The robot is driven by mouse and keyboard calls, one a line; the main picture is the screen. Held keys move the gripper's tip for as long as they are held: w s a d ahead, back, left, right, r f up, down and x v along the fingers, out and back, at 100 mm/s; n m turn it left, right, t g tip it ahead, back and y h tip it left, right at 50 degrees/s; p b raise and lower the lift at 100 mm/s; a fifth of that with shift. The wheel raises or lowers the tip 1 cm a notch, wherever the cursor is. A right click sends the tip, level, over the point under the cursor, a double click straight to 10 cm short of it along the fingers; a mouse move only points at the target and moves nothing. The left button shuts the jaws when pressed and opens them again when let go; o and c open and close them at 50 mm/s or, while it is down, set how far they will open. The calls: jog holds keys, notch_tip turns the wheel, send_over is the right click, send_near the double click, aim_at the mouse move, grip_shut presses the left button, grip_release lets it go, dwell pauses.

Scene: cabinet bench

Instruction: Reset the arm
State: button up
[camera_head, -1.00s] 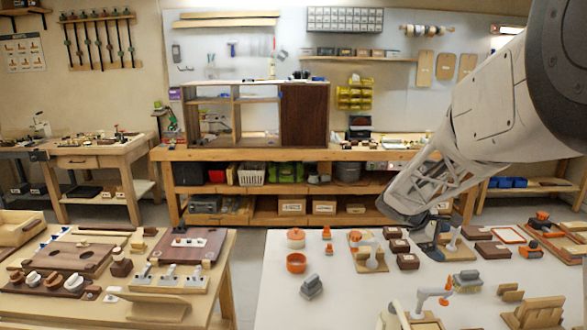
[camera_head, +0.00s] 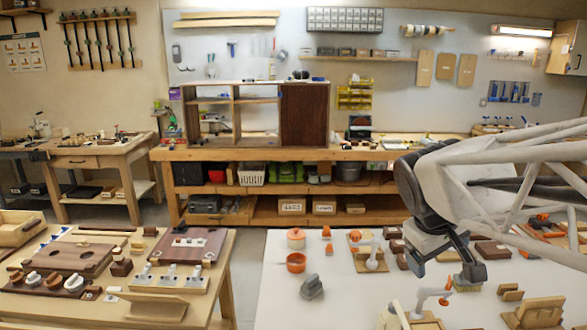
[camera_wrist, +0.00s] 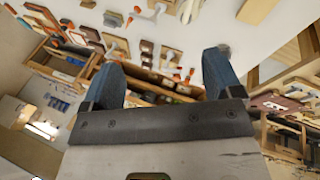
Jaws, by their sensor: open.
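My gripper (camera_head: 443,275) hangs over the right part of the white table (camera_head: 330,312) in the head view. Its dark fingers are spread apart with nothing between them. In the wrist view my gripper (camera_wrist: 165,55) also shows two separate blue-grey fingers and an empty gap. Beyond the fingers, the wrist view shows the cluttered table and bench at a slant. My arm comes in from the right edge of the head view and hides part of the table's right side.
Below and around the gripper are several small blocks and wooden fixtures. An orange bowl (camera_head: 296,262), a grey block (camera_head: 311,287) and a wooden stand (camera_head: 368,252) sit left of it. The table's front left is clear. A cabinet (camera_head: 304,115) stands on the back bench.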

jog(key=shift+s+a+r+m+t+y, duration=0.4)
jog(key=shift+s+a+m+t+y, duration=0.4)
jog(key=shift+s+a, duration=1.9)
jog(key=shift+s+a+r+m+t+y, duration=0.35)
jog(key=shift+s+a+m+t+y, duration=0.45)
jog(key=shift+s, duration=3.5)
notch_tip(320, 180, down, 9)
jog(key=w+g, duration=0.1)
jog(key=g, duration=0.2)
jog(key=shift+w, duration=0.2)
